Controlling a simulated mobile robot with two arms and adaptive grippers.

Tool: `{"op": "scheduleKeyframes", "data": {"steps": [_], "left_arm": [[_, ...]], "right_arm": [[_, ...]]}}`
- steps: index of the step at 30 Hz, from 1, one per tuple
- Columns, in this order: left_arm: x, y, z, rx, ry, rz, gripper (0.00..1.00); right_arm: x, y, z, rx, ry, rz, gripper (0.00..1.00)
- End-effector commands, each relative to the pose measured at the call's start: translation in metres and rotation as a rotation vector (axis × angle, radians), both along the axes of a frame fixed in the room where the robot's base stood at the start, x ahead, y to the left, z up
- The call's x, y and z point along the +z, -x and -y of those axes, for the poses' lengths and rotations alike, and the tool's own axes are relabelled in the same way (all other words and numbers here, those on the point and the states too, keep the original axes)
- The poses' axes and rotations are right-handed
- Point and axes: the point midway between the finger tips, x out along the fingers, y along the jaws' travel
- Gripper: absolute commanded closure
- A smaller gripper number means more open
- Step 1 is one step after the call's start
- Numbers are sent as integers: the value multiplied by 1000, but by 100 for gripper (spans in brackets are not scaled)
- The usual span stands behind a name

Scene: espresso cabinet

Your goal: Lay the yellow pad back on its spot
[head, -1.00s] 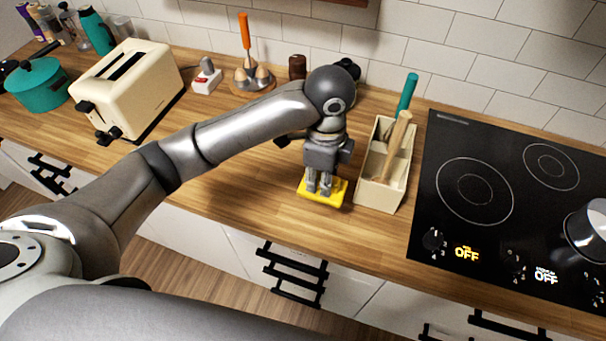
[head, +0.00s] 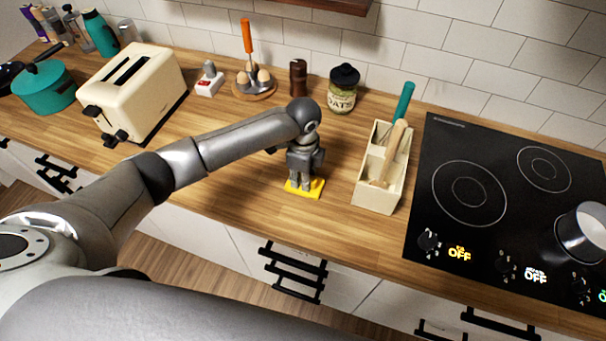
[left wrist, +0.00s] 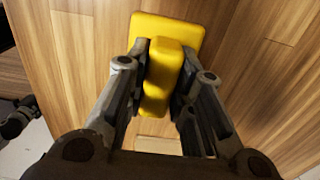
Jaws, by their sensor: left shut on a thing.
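The yellow pad (head: 314,189) is a flat square plate with a raised yellow block on top. My left gripper (head: 303,180) stands over it, pointing down at the counter. In the left wrist view, the left gripper (left wrist: 163,70) is shut on the raised block of the yellow pad (left wrist: 190,34), one finger on each side. The pad is low at the counter, left of the utensil holder and apart from it. I cannot tell whether it touches the wood. A pale patch shows between the finger links in the left wrist view; what it is stays unclear. My right gripper is not in view.
The cream utensil holder (head: 376,199) stands right of the pad, with the black cooktop (head: 440,235) beyond. Behind are an oats jar (head: 343,92), a brown shaker (head: 298,77) and an egg stand (head: 254,88). The toaster (head: 138,98) is left. Bare wood (head: 235,195) lies left of the pad.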

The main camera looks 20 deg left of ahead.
Motion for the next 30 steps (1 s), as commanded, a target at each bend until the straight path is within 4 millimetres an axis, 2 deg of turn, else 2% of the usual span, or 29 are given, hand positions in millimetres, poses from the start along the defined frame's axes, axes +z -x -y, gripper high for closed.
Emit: {"op": "scheduleKeyframes", "data": {"steps": [9, 10, 14, 24, 27, 30], "left_arm": [[-4, 0, 0, 0, 1, 0, 96], [-3, 0, 0, 0, 1, 0, 73], [-3, 0, 0, 0, 0, -1, 57], [-1, 0, 0, 0, 0, 0, 56], [6, -1, 0, 0, 2, 2, 56], [21, -1, 0, 0, 2, 4, 56]], "right_arm": [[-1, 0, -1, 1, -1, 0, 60], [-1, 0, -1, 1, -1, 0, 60], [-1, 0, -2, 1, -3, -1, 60], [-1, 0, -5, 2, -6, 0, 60], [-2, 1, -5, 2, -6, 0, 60], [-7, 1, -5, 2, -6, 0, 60]]}}
